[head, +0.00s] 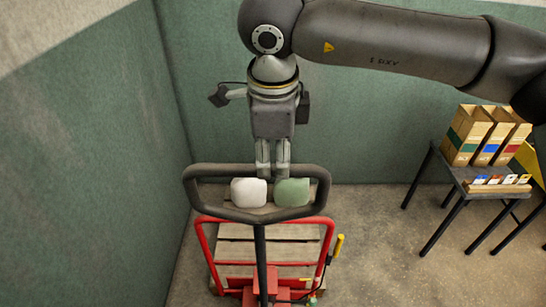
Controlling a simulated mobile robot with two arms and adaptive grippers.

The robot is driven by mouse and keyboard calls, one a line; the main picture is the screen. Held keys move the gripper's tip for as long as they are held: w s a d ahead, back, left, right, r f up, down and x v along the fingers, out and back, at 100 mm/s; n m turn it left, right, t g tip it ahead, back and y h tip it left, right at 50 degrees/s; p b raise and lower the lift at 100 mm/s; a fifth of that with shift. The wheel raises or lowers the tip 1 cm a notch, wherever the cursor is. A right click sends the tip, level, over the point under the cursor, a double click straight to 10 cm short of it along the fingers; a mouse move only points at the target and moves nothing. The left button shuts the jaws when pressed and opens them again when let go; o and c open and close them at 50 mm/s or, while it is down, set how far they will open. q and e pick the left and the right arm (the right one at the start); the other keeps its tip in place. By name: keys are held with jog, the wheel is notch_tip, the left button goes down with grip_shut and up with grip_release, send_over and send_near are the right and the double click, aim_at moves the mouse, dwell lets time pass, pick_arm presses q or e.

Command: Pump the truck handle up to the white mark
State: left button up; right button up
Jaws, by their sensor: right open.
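The truck's handle is a dark rounded loop (190,190) on a dark shaft (260,250), in the lower middle of the head view. A white rounded block (248,192) and a green one (292,192) show side by side across the loop's opening. My right gripper (272,174) points down at the loop's upper bar, with its fingers a small gap apart and its tips just above the two blocks. I cannot tell whether the bar lies between the fingers. I cannot make out a white mark on the truck. My left gripper is out of view.
A red frame (326,236) and wooden slats (235,250) lie below the handle. A yellow-tipped part (338,244) stands at its right. A dark table (455,175) on the right holds file boxes (468,135) and a small card tray (497,185). Green walls (95,150) close the left and back.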

aim_at(273, 167)
jog(key=shift+w+f+p, duration=0.15)
jog(key=shift+f, duration=0.7)
jog(key=shift+w+f+p, duration=0.1)
jog(key=shift+f+p, duration=0.05)
jog(key=shift+f, duration=0.65)
grip_shut()
